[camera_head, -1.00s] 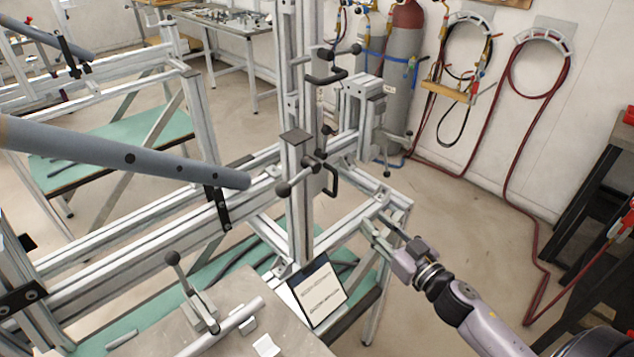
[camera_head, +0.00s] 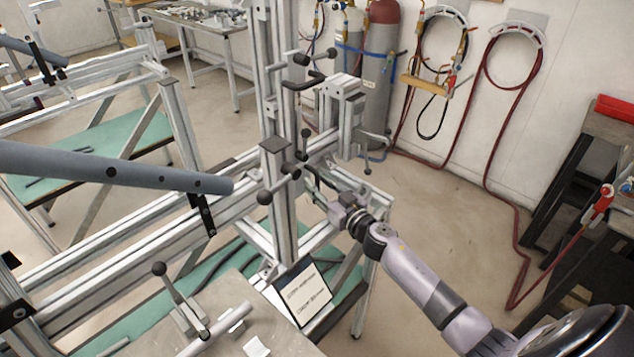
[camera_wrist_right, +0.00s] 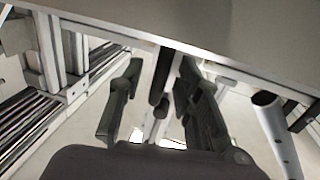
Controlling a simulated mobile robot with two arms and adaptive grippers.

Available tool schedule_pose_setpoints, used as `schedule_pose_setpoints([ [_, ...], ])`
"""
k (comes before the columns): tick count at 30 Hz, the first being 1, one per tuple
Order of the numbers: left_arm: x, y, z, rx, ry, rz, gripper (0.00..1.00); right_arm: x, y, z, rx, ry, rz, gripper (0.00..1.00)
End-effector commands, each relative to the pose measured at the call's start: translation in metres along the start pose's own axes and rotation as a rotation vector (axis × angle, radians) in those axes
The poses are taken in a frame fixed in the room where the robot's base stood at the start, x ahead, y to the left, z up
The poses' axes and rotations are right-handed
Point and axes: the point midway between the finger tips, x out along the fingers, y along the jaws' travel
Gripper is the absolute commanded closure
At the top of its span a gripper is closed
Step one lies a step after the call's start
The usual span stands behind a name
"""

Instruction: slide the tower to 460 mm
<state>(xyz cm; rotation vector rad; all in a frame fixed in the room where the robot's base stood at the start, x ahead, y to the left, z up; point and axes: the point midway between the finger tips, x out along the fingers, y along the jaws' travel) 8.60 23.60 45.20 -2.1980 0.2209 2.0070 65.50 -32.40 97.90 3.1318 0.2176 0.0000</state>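The tower (camera_head: 284,222) is an upright aluminium profile post on the long horizontal rails (camera_head: 120,243) of the frame jig. A black pull handle (camera_head: 311,178) sits on its right side, partly hidden by my right gripper. A clamp lever with a black ball knob (camera_head: 265,198) is on the tower's front. My right gripper (camera_head: 326,199) is at this lower handle. In the right wrist view its fingers (camera_wrist_right: 160,78) are apart, with a dark bar (camera_wrist_right: 161,76) between them, nearer the right finger; contact is unclear. My left gripper is out of view. No scale reading is legible.
A grey-blue tube (camera_head: 120,172) reaches in from the left, its end near the tower. A plate with a toggle clamp (camera_head: 180,300) and a sign (camera_head: 302,293) are in front. Gas cylinders (camera_head: 378,80) stand behind.

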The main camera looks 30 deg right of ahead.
Motion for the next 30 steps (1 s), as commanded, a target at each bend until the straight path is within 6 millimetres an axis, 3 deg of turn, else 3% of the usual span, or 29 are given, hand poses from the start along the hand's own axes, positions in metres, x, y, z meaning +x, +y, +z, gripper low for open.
schedule_pose_setpoints([
  [5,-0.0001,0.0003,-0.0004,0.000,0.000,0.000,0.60,0.0114,0.0000,-0.0002,-0.001,0.000,0.000,0.69],
  [13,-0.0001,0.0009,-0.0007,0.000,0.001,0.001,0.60,0.0123,-0.0003,0.0000,-0.001,0.000,-0.001,0.69],
  [27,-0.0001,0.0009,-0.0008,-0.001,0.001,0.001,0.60,0.0120,-0.0002,0.0000,-0.001,-0.001,0.000,0.99],
  [30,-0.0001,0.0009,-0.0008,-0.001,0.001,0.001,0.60,0.0120,-0.0001,0.0000,-0.001,-0.001,0.000,1.00],
])
